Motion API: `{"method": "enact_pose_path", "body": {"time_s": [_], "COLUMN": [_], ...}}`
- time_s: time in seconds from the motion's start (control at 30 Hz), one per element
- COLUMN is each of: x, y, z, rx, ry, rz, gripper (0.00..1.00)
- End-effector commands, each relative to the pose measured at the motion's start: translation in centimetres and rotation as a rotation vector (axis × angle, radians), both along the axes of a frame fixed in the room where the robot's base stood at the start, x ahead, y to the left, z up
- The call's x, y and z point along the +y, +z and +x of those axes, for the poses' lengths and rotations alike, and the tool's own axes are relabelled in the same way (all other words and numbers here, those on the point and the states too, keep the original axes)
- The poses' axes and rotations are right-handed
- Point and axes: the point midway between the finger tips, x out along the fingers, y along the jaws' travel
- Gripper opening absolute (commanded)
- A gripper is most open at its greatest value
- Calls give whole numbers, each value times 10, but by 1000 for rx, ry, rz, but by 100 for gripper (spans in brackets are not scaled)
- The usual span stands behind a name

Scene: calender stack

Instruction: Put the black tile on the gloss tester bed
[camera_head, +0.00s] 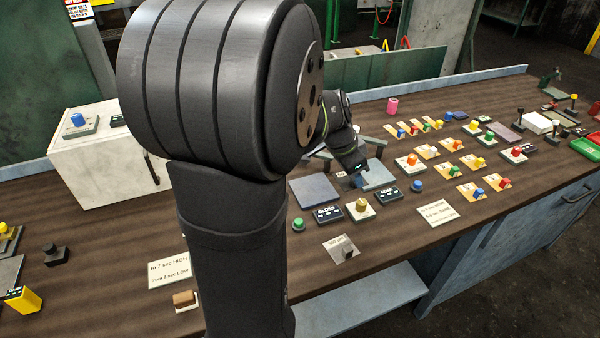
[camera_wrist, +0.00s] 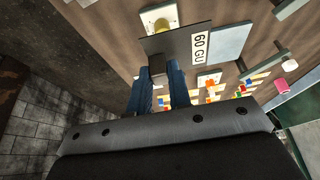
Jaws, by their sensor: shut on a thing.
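A white "60 GU" label (camera_wrist: 200,47) shows at the tile's right end. In the head view my gripper (camera_head: 352,165) hangs over the bench, partly behind my arm, and the tile is hard to make out. A grey-blue plate (camera_head: 314,190) lies behind a sign that seems to read GLOSS (camera_head: 327,214); it looks like the gloss tester bed. A paler plate (camera_head: 376,174) lies to its right.
A yellow knob (camera_head: 361,206) and another dark sign (camera_head: 387,196) stand in front of the plates. Uprights stand behind them. Several coloured knobs on cards fill the bench to the right, and a pink cylinder (camera_head: 392,106) is at the back. A white box (camera_head: 105,155) stands left.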

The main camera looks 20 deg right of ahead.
Motion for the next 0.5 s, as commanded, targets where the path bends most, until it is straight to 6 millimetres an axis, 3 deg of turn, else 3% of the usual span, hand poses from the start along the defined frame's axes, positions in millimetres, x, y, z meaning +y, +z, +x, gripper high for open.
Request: {"method": "enact_pose_path", "body": {"time_s": [0.17, 0.5], "x": [6, 41], "y": [-12, -57], "z": [20, 87], "rx": [3, 3], "ry": [4, 4], "rz": [1, 1], "gripper": [0, 0]}}
